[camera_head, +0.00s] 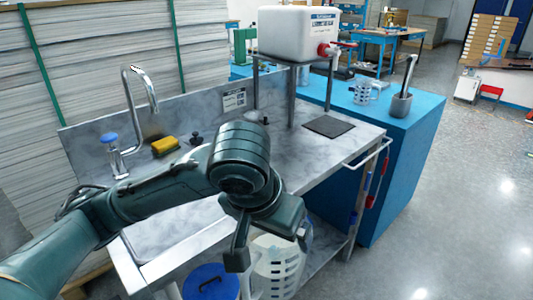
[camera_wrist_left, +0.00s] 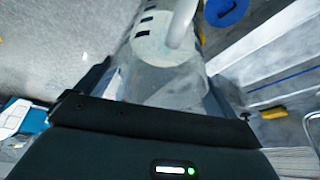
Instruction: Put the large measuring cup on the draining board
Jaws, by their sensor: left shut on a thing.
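That gripper is shut on the cup, with a finger on either side. In the left wrist view the clear cup (camera_wrist_left: 158,48) lies between the fingers of my left gripper (camera_wrist_left: 155,85). The draining board (camera_head: 322,158) is the grey marbled surface to the right of the sink, above and behind the cup. My right gripper is not in view.
A dark mat (camera_head: 328,126) lies on the board near a stand with a white water container (camera_head: 298,33). A tap (camera_head: 138,95) and yellow sponge (camera_head: 165,145) are at the back left. A towel rail (camera_head: 370,153) juts out right. A blue-lidded bin (camera_head: 211,283) stands below.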

